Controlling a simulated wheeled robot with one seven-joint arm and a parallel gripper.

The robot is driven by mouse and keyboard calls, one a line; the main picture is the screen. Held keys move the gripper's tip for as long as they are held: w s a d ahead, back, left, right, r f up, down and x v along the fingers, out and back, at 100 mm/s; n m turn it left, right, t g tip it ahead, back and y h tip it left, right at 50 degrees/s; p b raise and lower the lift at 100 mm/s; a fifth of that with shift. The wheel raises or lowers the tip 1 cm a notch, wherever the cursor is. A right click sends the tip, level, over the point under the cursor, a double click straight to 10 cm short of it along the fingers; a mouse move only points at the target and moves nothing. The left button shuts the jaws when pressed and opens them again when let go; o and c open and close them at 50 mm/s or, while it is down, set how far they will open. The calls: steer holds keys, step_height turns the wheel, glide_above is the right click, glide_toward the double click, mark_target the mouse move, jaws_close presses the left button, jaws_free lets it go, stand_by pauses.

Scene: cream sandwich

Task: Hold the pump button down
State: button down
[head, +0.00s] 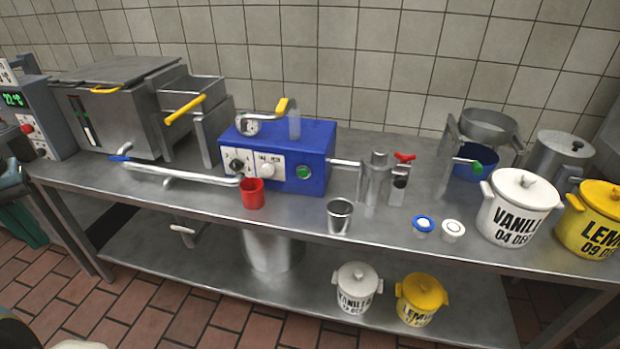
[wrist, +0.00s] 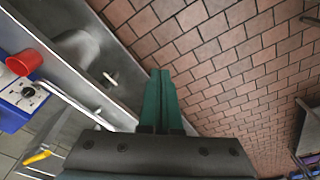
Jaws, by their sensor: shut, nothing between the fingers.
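A blue box (head: 318,150) stands on the steel bench, with a green button (head: 303,172) at the right of its front. A black knob (head: 236,163) and a pale knob (head: 267,169) are on white panels left of the button. No label shows which of these is the pump button. My gripper (head: 32,238) is at the far left edge in the head view, well away from the box. In the wrist view its teal fingers (wrist: 161,74) are shut and empty over the brick floor. The blue box (wrist: 11,117) shows there at the left edge; the green button does not.
A red cup (head: 252,193) sits before the box, by a long steel pipe (head: 180,173). A steel cup (head: 340,216), small lids (head: 424,224) and a vanilla pot (head: 519,208) stand to the right. The floor (wrist: 235,65) under my gripper is clear.

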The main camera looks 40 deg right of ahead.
mark_target(303, 173)
steer(key=w+d+f+m+t+h, duration=0.1)
steer(key=w+d+f+m, duration=0.15)
steer(key=d, duration=0.45)
steer(key=w+d+f+m+h, duration=0.1)
steer(key=w+d+f+m, duration=0.1)
steer(key=d+f+m, duration=0.3)
steer(key=w+d+f+m+t+h, duration=0.1)
steer(key=w+d+f, duration=0.1)
steer(key=d, duration=0.6)
steer(key=s+d+f+m+g+h, duration=0.1)
steer(key=s+d, duration=0.3)
steer(key=d, duration=0.4)
steer(key=s+d+f+m+g+h+b, duration=0.1)
steer(key=s+d+f+m+h, duration=0.2)
steer(key=d, duration=0.5)
steer(key=s+d+f+m+g+h, duration=0.1)
steer(key=s+d+f+m+h, duration=0.1)
steer(key=s+d, duration=0.4)
steer(key=shift+s+d+m+h, duration=0.15)
steer(key=shift+d+m+h, duration=0.75)
steer(key=shift+d+m, duration=0.1)
steer(key=w+d, duration=0.4)
steer(key=d, duration=0.3)
steer(key=shift+w+d, duration=0.15)
steer(key=shift+w, duration=0.25)
steer(key=shift+f, duration=0.1)
